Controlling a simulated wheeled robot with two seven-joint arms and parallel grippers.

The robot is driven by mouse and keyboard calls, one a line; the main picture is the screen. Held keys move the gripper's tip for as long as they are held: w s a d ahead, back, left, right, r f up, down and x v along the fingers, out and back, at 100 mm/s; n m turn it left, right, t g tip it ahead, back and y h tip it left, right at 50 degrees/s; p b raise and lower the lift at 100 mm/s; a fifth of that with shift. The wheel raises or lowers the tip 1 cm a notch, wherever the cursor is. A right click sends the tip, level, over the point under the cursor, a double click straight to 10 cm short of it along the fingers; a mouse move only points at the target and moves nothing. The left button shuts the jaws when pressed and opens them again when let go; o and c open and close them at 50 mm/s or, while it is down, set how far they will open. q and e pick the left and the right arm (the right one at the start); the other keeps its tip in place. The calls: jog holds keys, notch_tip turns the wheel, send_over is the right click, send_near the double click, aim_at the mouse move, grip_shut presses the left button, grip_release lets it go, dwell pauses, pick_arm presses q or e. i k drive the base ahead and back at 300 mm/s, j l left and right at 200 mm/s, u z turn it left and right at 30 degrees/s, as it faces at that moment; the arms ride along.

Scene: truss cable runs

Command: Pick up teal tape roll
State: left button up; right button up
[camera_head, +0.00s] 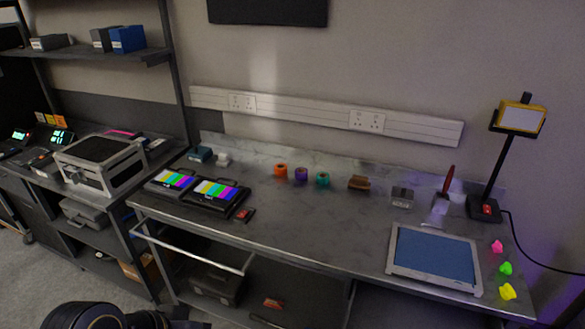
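The teal tape roll (323,180) stands on the grey metal workbench (330,225), toward the back and near the middle. A purple roll (301,175) and an orange roll (281,170) stand in a row to its left, with small gaps between them. Nothing covers the teal roll. Neither of my grippers can be made out. Only dark, rounded parts that look like my own body show at the bottom left edge, well short of the bench.
Two colour-bar screens (220,192) lie left of the rolls. The bench is clear in front of the rolls.

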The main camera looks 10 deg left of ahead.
aim_at(323, 178)
jog(key=i+j+u, duration=0.15)
jog(key=j, duration=0.35)
jog(key=i+j+u, duration=0.15)
jog(key=i+j, duration=0.25)
jog(key=i+j+u, duration=0.15)
jog(key=i+j, duration=0.15)
jog(key=j, duration=0.25)
jog(key=i+u, duration=0.25)
jog(key=i, duration=0.3)
